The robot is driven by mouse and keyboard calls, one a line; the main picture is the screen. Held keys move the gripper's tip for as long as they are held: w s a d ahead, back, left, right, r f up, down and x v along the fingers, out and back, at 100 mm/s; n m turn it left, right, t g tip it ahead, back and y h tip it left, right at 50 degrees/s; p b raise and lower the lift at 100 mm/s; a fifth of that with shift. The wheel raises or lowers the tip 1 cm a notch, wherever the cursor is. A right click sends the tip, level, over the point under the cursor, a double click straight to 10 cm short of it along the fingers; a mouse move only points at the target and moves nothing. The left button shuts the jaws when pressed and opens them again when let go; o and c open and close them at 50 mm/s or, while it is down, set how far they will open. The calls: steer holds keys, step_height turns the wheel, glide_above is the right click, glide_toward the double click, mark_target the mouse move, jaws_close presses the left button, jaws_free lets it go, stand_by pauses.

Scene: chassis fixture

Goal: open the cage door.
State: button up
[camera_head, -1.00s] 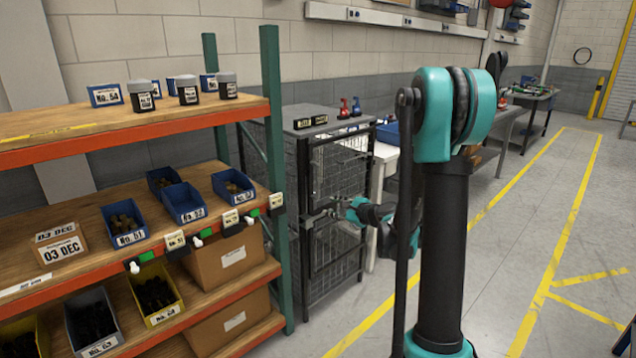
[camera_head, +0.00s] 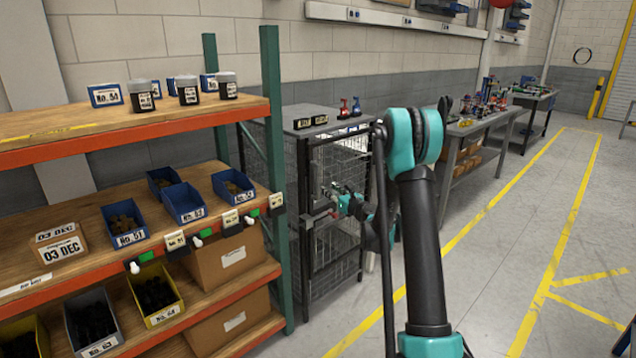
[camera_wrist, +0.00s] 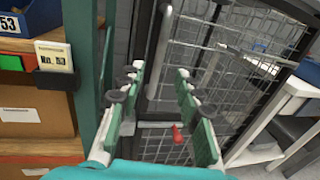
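The cage (camera_head: 336,250) is a dark-framed wire-mesh cabinet standing right of the shelf rack. Its upper mesh door (camera_wrist: 250,60) fills the right of the wrist view, and I cannot tell whether it is fully shut. A pale upright bar (camera_wrist: 157,50) runs along the dark frame at the door's left side. A red-tipped part (camera_wrist: 177,133) shows low between my fingers. My gripper (camera_wrist: 158,78) is open in front of the cage, its green fingers apart on either side of the frame. It also shows in the head view (camera_head: 330,194), small; contact is unclear.
The shelf rack's green post (camera_head: 276,180) stands close left of the cage, with blue bins (camera_head: 183,203) and cardboard boxes (camera_head: 225,262) on its shelves. Red-topped bottles (camera_head: 350,107) stand on the cage top. A white table (camera_wrist: 270,115) is close on the right. Open floor lies farther right.

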glide_above(318, 198)
steer(key=shift+w, duration=0.45)
jaws_close()
stand_by(0.4)
